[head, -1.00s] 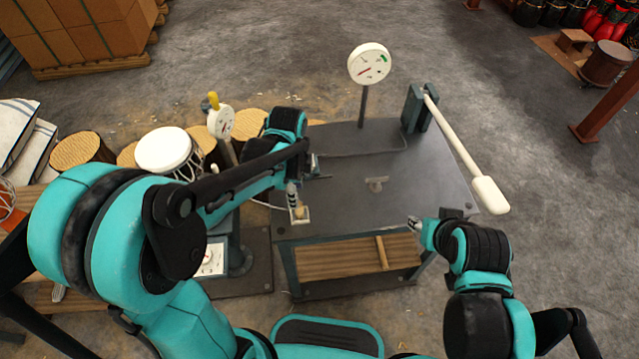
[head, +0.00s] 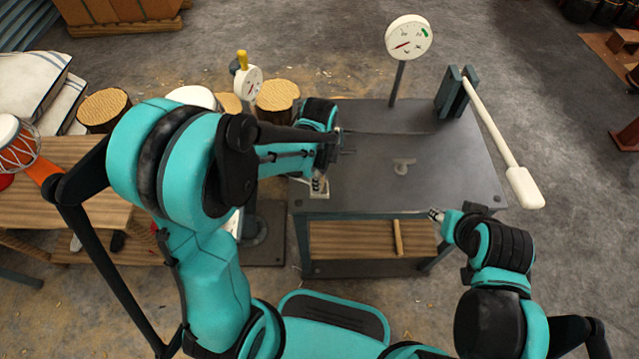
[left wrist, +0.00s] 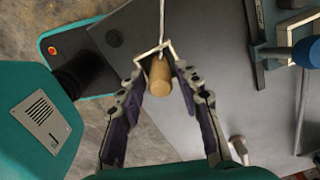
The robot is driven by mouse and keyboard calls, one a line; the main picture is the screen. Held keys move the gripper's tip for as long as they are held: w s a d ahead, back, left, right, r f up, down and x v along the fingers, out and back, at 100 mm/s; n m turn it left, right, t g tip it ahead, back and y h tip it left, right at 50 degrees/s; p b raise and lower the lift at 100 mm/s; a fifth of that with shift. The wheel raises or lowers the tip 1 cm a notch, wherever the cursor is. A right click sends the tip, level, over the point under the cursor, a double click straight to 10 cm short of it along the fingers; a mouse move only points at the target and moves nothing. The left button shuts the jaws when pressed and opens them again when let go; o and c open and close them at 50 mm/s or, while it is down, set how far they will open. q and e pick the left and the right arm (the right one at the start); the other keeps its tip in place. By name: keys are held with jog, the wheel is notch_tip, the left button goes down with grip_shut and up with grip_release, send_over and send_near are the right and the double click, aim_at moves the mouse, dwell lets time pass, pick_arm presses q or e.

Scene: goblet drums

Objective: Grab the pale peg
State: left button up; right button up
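A wooden shelf (head: 350,238) with a small stick (head: 397,238) is below. The tabletop's middle is mostly clear.

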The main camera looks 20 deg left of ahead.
pick_arm(q)
jog(key=c, duration=0.5)
